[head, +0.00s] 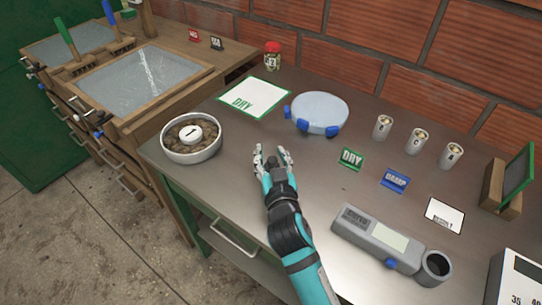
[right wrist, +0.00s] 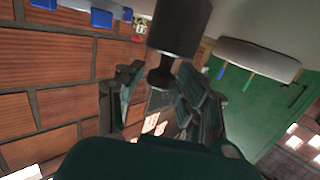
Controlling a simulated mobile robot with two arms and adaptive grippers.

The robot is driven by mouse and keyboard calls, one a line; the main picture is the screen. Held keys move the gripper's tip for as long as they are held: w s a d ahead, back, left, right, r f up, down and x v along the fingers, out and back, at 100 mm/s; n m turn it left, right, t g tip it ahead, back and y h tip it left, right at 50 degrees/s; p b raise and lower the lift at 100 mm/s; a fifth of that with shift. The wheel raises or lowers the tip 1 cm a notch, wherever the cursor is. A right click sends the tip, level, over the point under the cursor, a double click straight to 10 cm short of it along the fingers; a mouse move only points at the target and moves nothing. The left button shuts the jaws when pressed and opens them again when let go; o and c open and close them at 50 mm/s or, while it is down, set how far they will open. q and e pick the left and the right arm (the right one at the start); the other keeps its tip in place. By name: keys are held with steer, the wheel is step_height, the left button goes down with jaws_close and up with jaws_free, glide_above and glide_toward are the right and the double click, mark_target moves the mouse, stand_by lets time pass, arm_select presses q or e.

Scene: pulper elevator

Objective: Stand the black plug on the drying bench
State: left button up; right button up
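My right gripper (head: 272,152) is over the near left part of the grey metal bench (head: 233,178). In the right wrist view, which looks upside down, a black plug (right wrist: 178,28) shows as a dark cylinder with a narrow neck and small knob. The knob sits between the fingers of my right gripper (right wrist: 160,82), which look closed on it. The plug's wide end points towards the bench and is cut off by the frame, so contact with the bench cannot be told. In the head view the hand hides the plug. My left gripper is out of view.
Behind are a DRY card (head: 269,87) and a blue-clamped disc (head: 320,108). DRY (head: 350,159) and DAMP (head: 395,180) signs and a grey meter (head: 365,240) are to the right.

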step_height(320, 180, down, 2)
steer(key=shift+s+d+f, duration=0.1)
steer(key=shift+s, duration=0.05)
steer(key=shift+r, duration=0.25)
steer(key=s+r, duration=0.1)
steer(key=s, duration=0.2)
steer(key=s+d+r, duration=0.1)
steer(key=s, duration=0.3)
steer(key=s+r, duration=0.1)
steer(key=s, duration=0.2)
steer(key=shift+s+d, duration=0.35)
steer(key=shift+s, duration=0.05)
steer(key=shift+s+r, duration=0.15)
steer(key=shift+s, duration=0.05)
